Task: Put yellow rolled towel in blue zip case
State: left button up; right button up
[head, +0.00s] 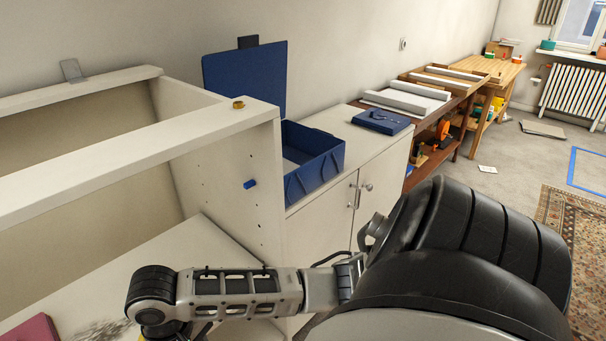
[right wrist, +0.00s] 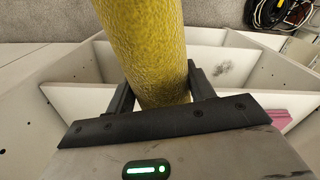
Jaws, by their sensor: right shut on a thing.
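The yellow rolled towel (right wrist: 145,40) fills the upper middle of the right wrist view. My right gripper (right wrist: 160,88) is shut on it, one finger on each side. The towel's far end is cut off by the frame. In the head view my right arm reaches left over the white shelf unit, and its gripper is largely below the frame. The blue zip case (head: 328,164) stands on the white cabinet, with its lid (head: 245,82) raised at the back. The visible part of its inside looks empty. My left gripper is not in view.
A white shelf unit's upright panel (head: 225,150) stands between my right wrist and the case. A brass-coloured ring (head: 238,104) lies on its top. A flat blue item (head: 381,120) lies on the white cabinet (head: 345,215). A pink item (head: 32,330) lies at lower left.

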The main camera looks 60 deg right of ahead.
aim_at(304, 161)
jog(key=z, duration=3.45)
jog(key=i, duration=4.8)
jog(key=u, duration=4.9)
